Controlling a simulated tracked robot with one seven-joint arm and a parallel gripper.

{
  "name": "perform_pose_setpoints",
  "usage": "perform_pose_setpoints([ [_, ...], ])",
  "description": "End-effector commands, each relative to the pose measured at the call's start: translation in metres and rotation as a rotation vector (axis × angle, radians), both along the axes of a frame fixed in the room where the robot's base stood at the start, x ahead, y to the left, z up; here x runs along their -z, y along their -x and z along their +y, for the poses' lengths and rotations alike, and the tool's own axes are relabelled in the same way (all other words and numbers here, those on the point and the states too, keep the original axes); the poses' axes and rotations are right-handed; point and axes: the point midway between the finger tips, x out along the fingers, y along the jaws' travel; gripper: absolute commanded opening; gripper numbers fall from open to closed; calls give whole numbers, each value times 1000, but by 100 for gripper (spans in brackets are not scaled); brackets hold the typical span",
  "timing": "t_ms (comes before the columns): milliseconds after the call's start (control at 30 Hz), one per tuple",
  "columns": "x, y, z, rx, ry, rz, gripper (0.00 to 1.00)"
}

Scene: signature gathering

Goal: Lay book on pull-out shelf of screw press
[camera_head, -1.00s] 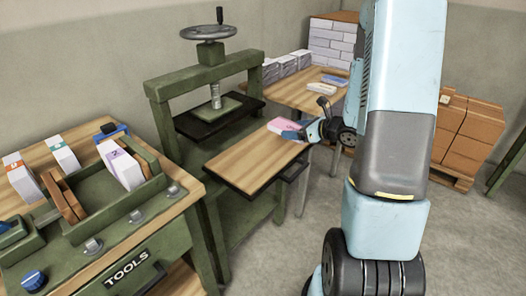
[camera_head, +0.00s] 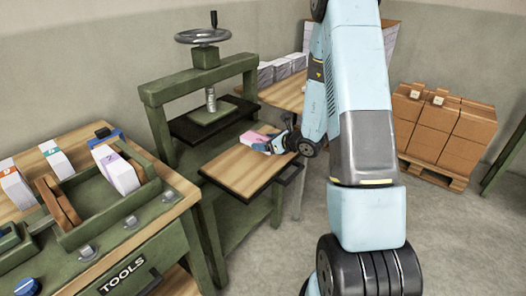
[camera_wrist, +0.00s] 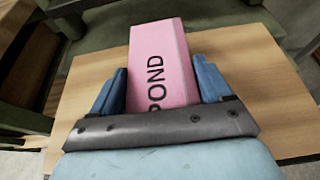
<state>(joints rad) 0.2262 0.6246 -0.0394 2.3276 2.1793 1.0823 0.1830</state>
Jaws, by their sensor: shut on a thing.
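The book is a pink block with "POND" lettering (camera_wrist: 160,62); it also shows in the head view (camera_head: 252,137). My gripper (camera_wrist: 165,92) is shut on it, with a blue finger on each side. In the head view my gripper (camera_head: 268,146) is over the far right part of the wooden pull-out shelf (camera_head: 238,172). The shelf sticks out from the green screw press (camera_head: 156,100), below its dark platen bed. In the wrist view the shelf's wood (camera_wrist: 95,82) lies below the book. I cannot tell whether the book touches the shelf.
A tool bench (camera_head: 150,240) with white book blocks in a green clamp stands at the left. A wooden table (camera_head: 285,95) with paper stacks is behind. Cartons on a pallet (camera_head: 445,130) stand at the right. The shelf's near part is bare.

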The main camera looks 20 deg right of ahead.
Motion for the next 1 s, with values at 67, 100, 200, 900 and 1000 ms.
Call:
perform_pose_setpoints([
  [67, 7, -4, 3, 0, 0, 0, 42],
  [100, 8, -6, 4, 0, 0, 0, 42],
  [200, 11, -8, 5, 0, 0, 0, 42],
  [900, 48, -12, 7, 2, 1, 0, 42],
  [1000, 49, -12, 7, 2, 1, 0, 82],
])
